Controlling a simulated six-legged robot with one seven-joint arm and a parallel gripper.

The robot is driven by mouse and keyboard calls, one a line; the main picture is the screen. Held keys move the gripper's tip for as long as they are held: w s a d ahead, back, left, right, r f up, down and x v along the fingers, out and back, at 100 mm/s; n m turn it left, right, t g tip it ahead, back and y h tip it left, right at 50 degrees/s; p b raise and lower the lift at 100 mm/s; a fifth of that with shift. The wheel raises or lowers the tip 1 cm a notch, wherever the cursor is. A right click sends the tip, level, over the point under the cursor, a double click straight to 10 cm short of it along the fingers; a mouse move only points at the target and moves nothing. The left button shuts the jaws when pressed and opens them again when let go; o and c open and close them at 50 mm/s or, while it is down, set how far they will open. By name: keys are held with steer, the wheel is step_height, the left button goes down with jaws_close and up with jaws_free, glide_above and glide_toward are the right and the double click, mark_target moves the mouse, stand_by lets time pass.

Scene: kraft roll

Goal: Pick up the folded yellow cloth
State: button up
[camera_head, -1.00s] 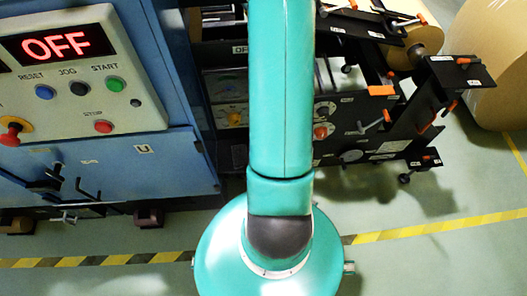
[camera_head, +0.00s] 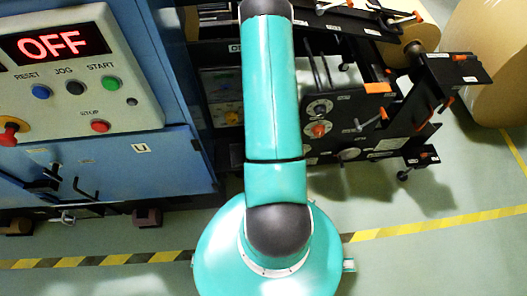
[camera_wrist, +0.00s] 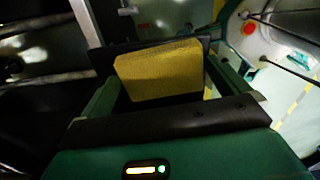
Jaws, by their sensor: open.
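The folded yellow cloth (camera_wrist: 160,72) shows in the wrist view as a thick, block-shaped yellow bundle, ahead of my gripper's palm. My gripper (camera_wrist: 166,84) is open, with one green finger to the left of the cloth and one to the right. I cannot tell whether either finger touches the cloth. In the head view neither the cloth nor my gripper can be seen; my teal arm runs up out of the frame.
A blue cabinet with a control panel (camera_head: 75,75) reading OFF stands at left. A black machine (camera_head: 345,110) with rods and orange handles stands behind my arm. A large kraft roll (camera_head: 495,75) is at right. Yellow-black tape (camera_head: 440,225) crosses the open floor.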

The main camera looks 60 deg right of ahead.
steer(key=c, duration=0.7)
steer(key=shift+w, duration=0.1)
